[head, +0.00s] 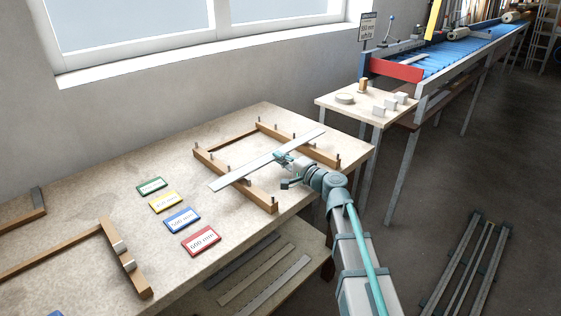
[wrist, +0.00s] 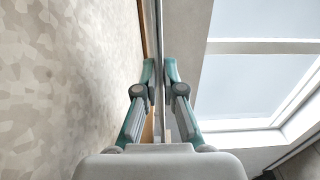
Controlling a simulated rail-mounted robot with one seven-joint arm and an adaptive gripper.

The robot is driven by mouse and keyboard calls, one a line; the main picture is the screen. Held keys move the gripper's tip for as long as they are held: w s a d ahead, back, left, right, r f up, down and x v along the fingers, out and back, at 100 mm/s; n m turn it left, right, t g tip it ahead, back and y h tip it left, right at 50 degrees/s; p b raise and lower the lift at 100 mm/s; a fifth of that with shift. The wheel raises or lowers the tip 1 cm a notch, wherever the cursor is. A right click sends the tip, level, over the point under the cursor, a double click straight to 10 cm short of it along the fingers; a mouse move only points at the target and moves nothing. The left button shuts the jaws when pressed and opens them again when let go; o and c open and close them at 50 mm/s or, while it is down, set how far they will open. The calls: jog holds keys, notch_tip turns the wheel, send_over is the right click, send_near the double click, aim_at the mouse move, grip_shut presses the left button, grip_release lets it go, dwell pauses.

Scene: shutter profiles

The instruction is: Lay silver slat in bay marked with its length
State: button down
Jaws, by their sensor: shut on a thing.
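The silver slat (head: 240,172) is a long thin pale strip in the head view. My gripper (head: 284,159) is shut on it right of its middle. The slat lies slantwise across a wooden frame with upright pins (head: 236,182); whether it touches the frame I cannot tell. In the wrist view the slat shows edge-on (wrist: 159,75) between the two teal fingers of my gripper (wrist: 160,72). Length cards lie left of the frame: green (head: 151,185), yellow (head: 166,202), blue (head: 182,220) and red (head: 201,241). The red one seems to read 600 mm; the others are too small to read surely.
A second wooden frame (head: 125,258) stands at the table's left. More strips lie on the shelf below (head: 262,281). A side table (head: 335,101) with small blocks and a blue roller conveyor (head: 465,55) stand at the back right. Bare tabletop lies between the cards and the window wall.

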jog(key=shift+f, duration=0.45)
jog(key=shift+f+b, duration=0.3)
jog(key=shift+b, duration=0.1)
jog(key=c, duration=1.3)
grip_release()
jog(key=shift+r, duration=0.1)
jog(key=shift+d+r+p, duration=0.1)
jog(key=shift+r+p, duration=0.25)
jog(key=shift+p, duration=0.2)
jog(key=b+v, duration=0.1)
jog(key=v, duration=1.1)
jog(key=shift+f, duration=0.15)
